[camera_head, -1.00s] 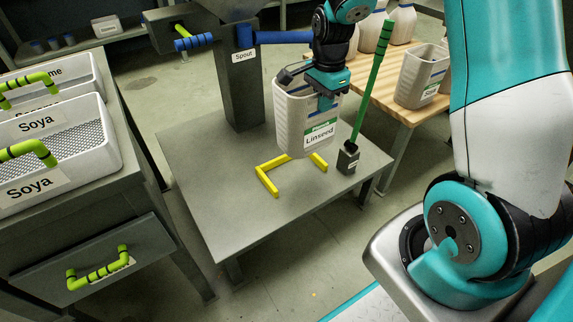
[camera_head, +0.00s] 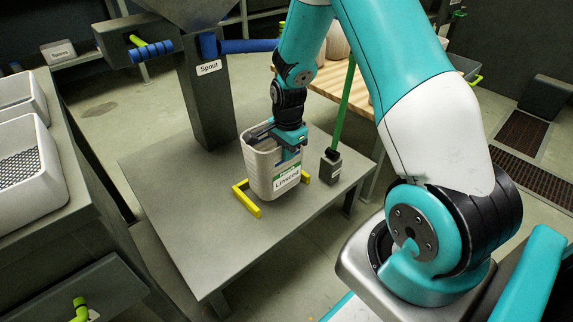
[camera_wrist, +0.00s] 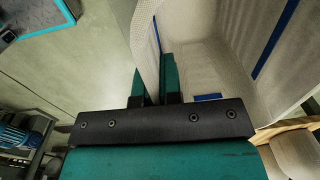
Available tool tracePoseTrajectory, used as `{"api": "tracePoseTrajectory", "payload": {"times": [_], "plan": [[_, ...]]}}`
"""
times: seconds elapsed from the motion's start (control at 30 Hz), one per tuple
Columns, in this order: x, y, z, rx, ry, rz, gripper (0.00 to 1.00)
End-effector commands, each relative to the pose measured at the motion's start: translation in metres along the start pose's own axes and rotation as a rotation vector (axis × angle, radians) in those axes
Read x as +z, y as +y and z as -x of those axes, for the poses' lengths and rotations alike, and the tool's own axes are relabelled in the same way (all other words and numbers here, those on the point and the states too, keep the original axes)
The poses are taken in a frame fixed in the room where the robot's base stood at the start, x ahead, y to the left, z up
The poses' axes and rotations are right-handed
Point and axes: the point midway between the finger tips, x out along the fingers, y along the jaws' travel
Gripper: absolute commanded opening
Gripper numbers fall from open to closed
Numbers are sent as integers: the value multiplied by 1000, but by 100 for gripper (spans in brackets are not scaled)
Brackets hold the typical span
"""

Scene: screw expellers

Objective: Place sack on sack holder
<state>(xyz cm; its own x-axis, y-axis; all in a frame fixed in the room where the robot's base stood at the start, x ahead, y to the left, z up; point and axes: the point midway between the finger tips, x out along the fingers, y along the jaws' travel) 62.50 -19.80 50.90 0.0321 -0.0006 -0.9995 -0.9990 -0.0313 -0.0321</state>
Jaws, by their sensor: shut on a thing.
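A pale, open-topped sack (camera_head: 257,168) with a green-and-white "Linseed" label stands upright at the yellow U-shaped bracket (camera_head: 247,201) on the grey table. The bracket shows on the left and right of the sack's base; its back part is hidden behind the sack. I cannot tell whether the base touches the table. My gripper (camera_head: 289,152) is shut on the sack's rim from above. In the wrist view my fingers (camera_wrist: 155,88) pinch the thin wall of the sack (camera_wrist: 218,55), one on each side, with the sack's inside at right.
A grey spout post (camera_head: 205,110) with blue bars stands behind the sack. A dark block (camera_head: 330,168) with an upright green rod (camera_head: 345,103) stands just right of it. The table's front (camera_head: 215,250) is clear. White bins (camera_head: 30,170) sit on the left counter.

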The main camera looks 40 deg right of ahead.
Motion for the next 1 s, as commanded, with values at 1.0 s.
{"api": "tracePoseTrajectory", "payload": {"times": [1.0], "plan": [[2, 1, -37, 1, 0, 3, 32]]}}
